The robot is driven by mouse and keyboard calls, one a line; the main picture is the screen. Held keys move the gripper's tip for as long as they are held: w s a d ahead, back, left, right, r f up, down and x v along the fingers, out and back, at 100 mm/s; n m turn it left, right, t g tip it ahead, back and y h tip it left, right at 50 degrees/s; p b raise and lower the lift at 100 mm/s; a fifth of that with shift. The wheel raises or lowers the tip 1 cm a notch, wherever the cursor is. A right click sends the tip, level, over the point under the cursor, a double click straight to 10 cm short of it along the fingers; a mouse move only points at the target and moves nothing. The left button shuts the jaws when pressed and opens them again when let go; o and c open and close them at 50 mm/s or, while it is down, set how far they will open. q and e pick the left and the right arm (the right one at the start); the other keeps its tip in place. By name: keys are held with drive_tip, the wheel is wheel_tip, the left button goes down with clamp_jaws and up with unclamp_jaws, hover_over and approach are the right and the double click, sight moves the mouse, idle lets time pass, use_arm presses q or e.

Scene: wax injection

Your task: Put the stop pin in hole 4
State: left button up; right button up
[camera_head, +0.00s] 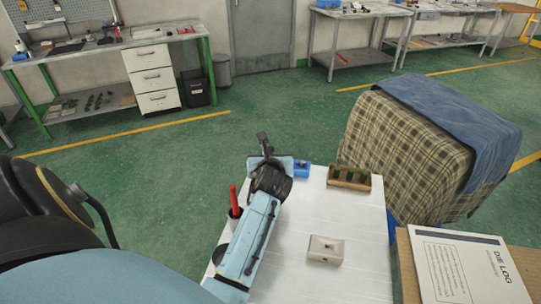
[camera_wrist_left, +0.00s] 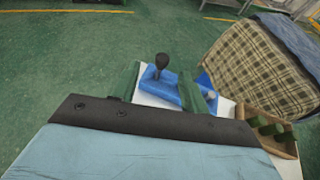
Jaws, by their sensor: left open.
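A blue fixture block (camera_head: 301,168) sits at the far edge of the white table, partly hidden behind my left gripper (camera_head: 268,163). In the left wrist view the block (camera_wrist_left: 158,90) lies beneath and between the two green fingers of my left gripper (camera_wrist_left: 160,88), which stand apart. A dark pin with a rounded head (camera_wrist_left: 161,63) stands upright at the block between the fingers, apparently untouched; I take it for the stop pin. A small silver knob (camera_wrist_left: 211,96) shows at the block's right end. Hole numbers cannot be read. My right gripper is not in view.
A grey block (camera_head: 325,249) lies on the white table (camera_head: 350,220) nearer me. A red pen (camera_head: 234,198) stands in a dark cup beside my left arm. A cloth-covered stand (camera_head: 405,145) is at right.

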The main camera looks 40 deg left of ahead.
sight(271, 152)
use_arm(q)
drive_tip(key=x, duration=0.3)
drive_tip(key=shift+b+x, duration=0.85)
drive_tip(key=shift+x, duration=1.75)
drive_tip(key=shift+w+d+f, duration=0.1)
drive_tip(key=shift+d+f, duration=0.05)
drive_tip(key=shift+d, duration=0.05)
drive_tip(key=shift+c, duration=0.4)
clamp_jaws()
